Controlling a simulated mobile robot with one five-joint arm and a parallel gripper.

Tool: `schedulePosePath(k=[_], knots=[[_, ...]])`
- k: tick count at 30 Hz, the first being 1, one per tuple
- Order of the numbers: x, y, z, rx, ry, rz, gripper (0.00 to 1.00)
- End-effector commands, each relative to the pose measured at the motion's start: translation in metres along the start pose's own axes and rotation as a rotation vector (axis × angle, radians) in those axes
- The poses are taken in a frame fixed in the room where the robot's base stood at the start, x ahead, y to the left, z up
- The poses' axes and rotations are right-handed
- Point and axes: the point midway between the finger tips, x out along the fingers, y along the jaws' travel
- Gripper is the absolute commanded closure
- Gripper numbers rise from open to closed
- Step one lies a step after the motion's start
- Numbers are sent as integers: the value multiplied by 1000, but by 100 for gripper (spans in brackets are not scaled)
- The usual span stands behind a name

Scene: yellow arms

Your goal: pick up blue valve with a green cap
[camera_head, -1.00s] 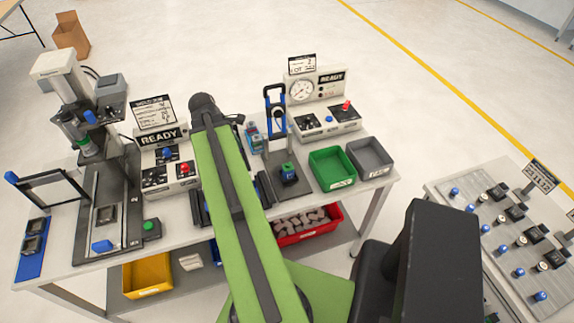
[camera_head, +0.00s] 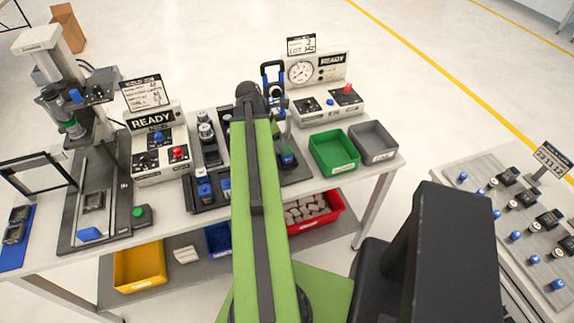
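A small blue block with a green top (camera_head: 287,157), which looks like the green-capped blue valve, sits on the black base of the blue-handled test stand, just right of my green arm. My arm partly covers the area beside it. My arm rises through the middle of the view and ends at a dark joint over the back of the table. My gripper cannot be seen; it is hidden beyond that joint. More blue parts (camera_head: 203,189) sit in a black fixture left of my arm, and their tops are too small to make out.
A green bin (camera_head: 333,152) and a grey bin (camera_head: 373,141) stand at the table's right. A press (camera_head: 67,115) stands at the left, beside a READY box (camera_head: 157,145). A gauge unit (camera_head: 318,88) stands behind. A second table (camera_head: 465,165) is at the right.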

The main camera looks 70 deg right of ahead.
Motion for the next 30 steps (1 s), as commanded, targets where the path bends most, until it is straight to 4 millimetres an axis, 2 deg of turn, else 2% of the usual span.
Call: schedulePosePath(k=[1, 7, 10, 18, 26, 30], knots=[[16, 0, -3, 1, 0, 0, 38], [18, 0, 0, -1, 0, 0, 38], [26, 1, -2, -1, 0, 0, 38], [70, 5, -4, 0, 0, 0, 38], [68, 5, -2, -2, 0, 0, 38], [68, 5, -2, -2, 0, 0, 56]])
